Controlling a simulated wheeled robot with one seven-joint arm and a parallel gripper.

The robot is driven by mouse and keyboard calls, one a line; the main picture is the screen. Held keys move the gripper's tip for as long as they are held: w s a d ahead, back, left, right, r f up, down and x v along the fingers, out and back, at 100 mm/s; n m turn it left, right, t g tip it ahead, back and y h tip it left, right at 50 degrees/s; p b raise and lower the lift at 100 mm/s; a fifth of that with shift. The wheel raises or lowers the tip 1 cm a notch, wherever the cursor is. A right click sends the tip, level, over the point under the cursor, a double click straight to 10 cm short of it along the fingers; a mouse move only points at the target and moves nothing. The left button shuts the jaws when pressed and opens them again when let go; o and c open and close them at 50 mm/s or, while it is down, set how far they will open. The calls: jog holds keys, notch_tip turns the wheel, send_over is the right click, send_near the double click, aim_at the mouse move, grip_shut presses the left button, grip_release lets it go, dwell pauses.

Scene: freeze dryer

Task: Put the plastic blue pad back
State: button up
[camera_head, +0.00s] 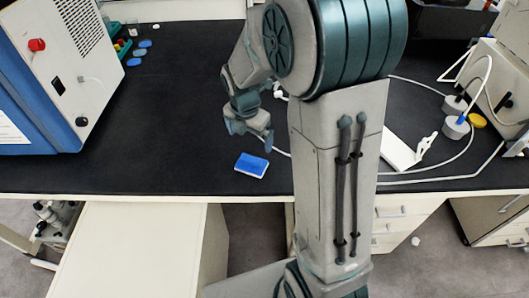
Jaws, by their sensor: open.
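The blue pad (252,165) is a small blue rectangle with a pale edge. It lies flat on the black bench top near the front edge, left of my arm. My gripper (249,139) is open and points down above and just behind the pad in the picture. Nothing shows between its fingers, and it appears apart from the pad. My arm hides part of the bench behind and to the right of it.
A blue and white machine (95,75) stands at the left. Several blue oval pieces (139,52) lie beside a green tray (121,46). Cables, a white board (398,151) and grey-capped items (455,127) lie at the right. The bench left of the pad is clear.

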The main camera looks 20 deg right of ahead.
jog(key=s+r+m+t, duration=0.1)
jog(key=s+r+m, duration=0.4)
jog(key=s+m, duration=0.4)
jog(key=s+r+m, duration=0.5)
jog(key=s+m, duration=0.5)
jog(key=m, duration=0.6)
jog(key=shift+d+m+t+y, duration=0.3)
jog(key=shift+m+t+y, duration=0.1)
jog(key=shift+r, duration=0.1)
